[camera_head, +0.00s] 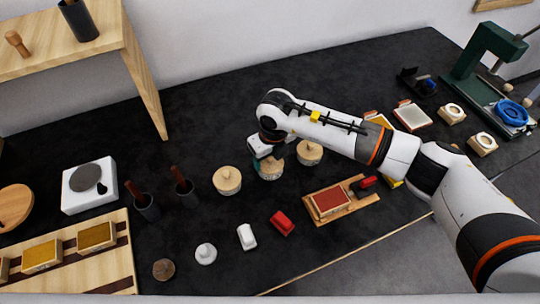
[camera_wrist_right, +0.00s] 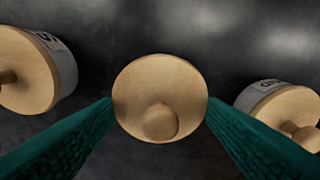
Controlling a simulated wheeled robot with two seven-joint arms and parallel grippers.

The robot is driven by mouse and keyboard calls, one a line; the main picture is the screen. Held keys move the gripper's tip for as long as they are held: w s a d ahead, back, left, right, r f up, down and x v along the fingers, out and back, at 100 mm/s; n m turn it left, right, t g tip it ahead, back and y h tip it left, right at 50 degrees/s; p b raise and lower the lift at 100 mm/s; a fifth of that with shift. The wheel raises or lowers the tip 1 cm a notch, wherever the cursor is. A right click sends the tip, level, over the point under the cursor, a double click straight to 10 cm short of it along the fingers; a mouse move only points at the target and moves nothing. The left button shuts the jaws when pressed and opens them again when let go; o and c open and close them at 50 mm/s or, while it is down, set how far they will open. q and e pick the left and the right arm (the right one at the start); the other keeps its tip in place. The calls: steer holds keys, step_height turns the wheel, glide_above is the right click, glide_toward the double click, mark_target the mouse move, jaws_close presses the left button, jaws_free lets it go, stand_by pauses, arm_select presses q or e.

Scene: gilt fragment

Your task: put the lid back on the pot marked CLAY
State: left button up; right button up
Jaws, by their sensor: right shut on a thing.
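My right gripper (camera_head: 267,157) is over the middle of three small pots in the head view. In the right wrist view its green fingers are shut on a round pale wooden lid (camera_wrist_right: 160,80) with a knob, one finger at each side. The middle pot (camera_head: 270,173) is mostly hidden by the gripper and lid; I cannot tell whether the lid rests on it or is slightly above. Lidded pots stand to the left (camera_head: 228,182) and right (camera_head: 309,153). Their labels show partly in the wrist view, too cut off to read. My left gripper is out of view.
Two dark cups (camera_head: 146,207) with handles stand left of the pots. A red-topped wooden board (camera_head: 330,202), a red block (camera_head: 283,222) and a white block (camera_head: 246,236) lie in front. The dark table (camera_head: 210,100) is clear behind the pots.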

steer(key=shift+f+b, duration=0.2)
steer(key=shift+b, duration=0.4)
stand_by(1.1)
steer(key=o, duration=1.3)
steer(key=shift+r+p, duration=1.7)
steer(key=shift+r, duration=1.85)
jaws_close()
